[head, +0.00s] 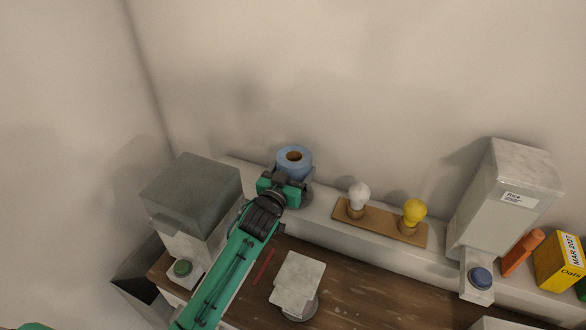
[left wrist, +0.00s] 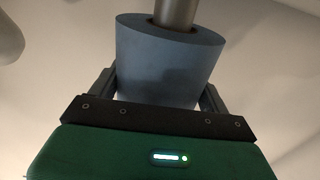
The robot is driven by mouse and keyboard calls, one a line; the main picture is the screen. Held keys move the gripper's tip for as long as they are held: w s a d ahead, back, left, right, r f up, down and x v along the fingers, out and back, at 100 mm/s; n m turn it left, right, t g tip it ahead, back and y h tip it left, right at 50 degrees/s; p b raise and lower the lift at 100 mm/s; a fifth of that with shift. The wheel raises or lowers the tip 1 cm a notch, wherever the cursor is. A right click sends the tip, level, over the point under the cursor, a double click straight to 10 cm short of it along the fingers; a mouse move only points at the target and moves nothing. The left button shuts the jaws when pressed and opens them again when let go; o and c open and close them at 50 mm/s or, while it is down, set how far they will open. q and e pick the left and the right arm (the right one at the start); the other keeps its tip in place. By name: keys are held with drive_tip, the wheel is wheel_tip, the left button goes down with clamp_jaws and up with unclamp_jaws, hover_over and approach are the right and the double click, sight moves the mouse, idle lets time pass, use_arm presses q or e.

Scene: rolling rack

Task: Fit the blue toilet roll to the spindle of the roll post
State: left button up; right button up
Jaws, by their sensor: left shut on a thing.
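The blue toilet roll (head: 294,155) is over the back ledge in the head view, its brown-cored hole facing up. My left gripper (head: 284,182) is shut on the roll, with a finger on each side of it. In the left wrist view the roll (left wrist: 165,65) sits between the fingers. A grey cylinder, apparently the spindle of the roll post (left wrist: 177,12), meets the roll's visible hole there. How deep it goes in is hidden. The post's round grey base (head: 307,196) shows partly behind the gripper in the head view. My right gripper is out of view.
A grey box dispenser (head: 190,200) stands left of my arm. A wooden board (head: 378,225) with a white and a yellow bulb lies right of the roll. A tall pale dispenser (head: 500,200), an orange item (head: 522,252) and a yellow box (head: 560,260) stand further right.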

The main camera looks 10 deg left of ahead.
use_arm(q)
drive_tip(key=shift+f+b, duration=0.9)
drive_tip(key=shift+f, duration=0.6)
drive_tip(key=o, duration=1)
drive_tip(key=shift+s+f, duration=0.1)
drive_tip(key=s+a+b, duration=0.1)
drive_tip(key=s, duration=0.3)
drive_tip(key=s+b, duration=0.1)
drive_tip(key=s, duration=0.4)
drive_tip(key=s+a+b, duration=0.1)
drive_tip(key=s, duration=0.3)
drive_tip(key=shift+s+a+b, duration=0.2)
drive_tip(key=shift+a+b, duration=0.1)
